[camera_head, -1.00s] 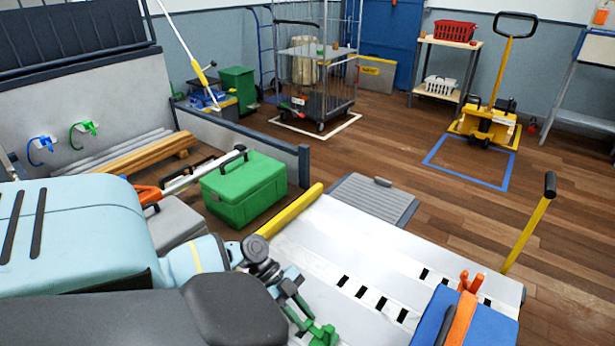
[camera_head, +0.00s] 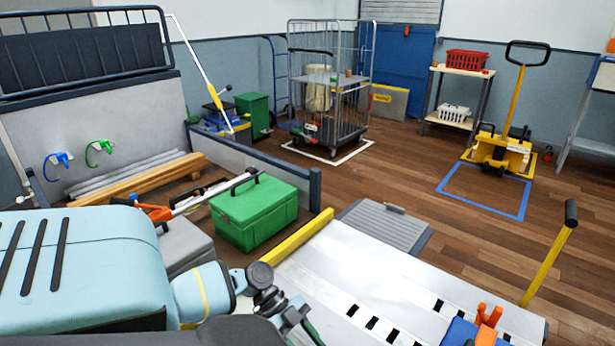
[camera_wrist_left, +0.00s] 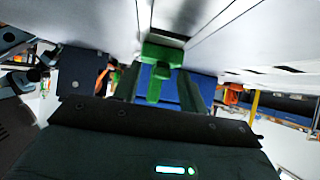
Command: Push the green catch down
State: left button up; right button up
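A bright green catch (camera_wrist_left: 163,55) shows in the left wrist view, in front of the dark palm of my left gripper, below a slot between white panels. Dark green bars stand on both sides of it; I cannot tell whether they are fingers or catch parts, nor whether the gripper touches it. In the head view my left gripper (camera_head: 298,322) reaches over the left edge of the white platform (camera_head: 350,265). Its tips are cut off by the lower edge, and the catch cannot be made out there. My right gripper is not in view.
A blue block with an orange clamp (camera_head: 487,318) sits at the platform's lower right, near a yellow post (camera_head: 549,265). A green toolbox (camera_head: 255,212) and a yellow bar (camera_head: 297,238) lie beyond my left arm. Wooden floor (camera_head: 400,180) is open behind the platform.

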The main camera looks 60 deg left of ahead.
pick_arm(q)
jog(key=shift+a+r, duration=0.1)
jog(key=v, duration=0.6)
jog(key=shift+s+a+r, duration=0.1)
jog(key=shift+a+r, duration=0.05)
jog(key=shift+s+a+r, duration=0.15)
jog(key=shift+a+r, duration=0.15)
jog(key=shift+a, duration=0.15)
